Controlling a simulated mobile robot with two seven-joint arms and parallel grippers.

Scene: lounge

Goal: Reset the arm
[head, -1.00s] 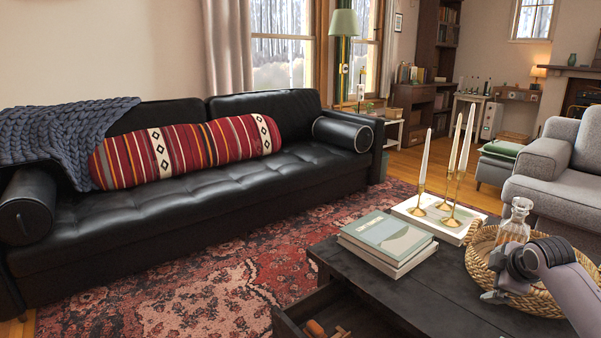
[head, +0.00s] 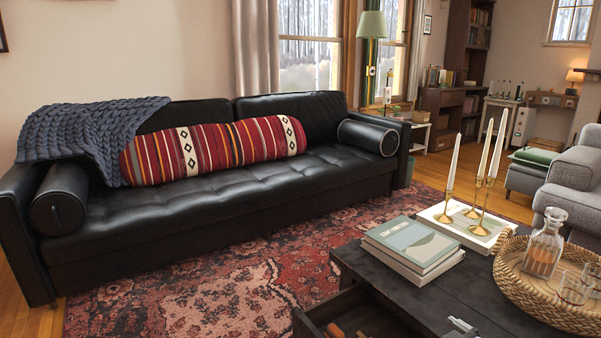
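A small light grey part of my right gripper (head: 462,327) shows at the bottom edge of the head view, in front of the dark coffee table (head: 385,277). The rest of that gripper and its arm is below the picture, so I cannot tell whether it is open or shut. It looks close to the table's near side and the open drawer (head: 318,325); contact cannot be seen. My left gripper is not in view.
The table bears stacked books (head: 412,246), brass candlesticks (head: 472,210) on a white book, and a woven tray (head: 520,290) with a glass decanter (head: 543,245) and glasses. A black sofa (head: 240,185) stands beyond the patterned rug (head: 200,295). Open rug lies between them.

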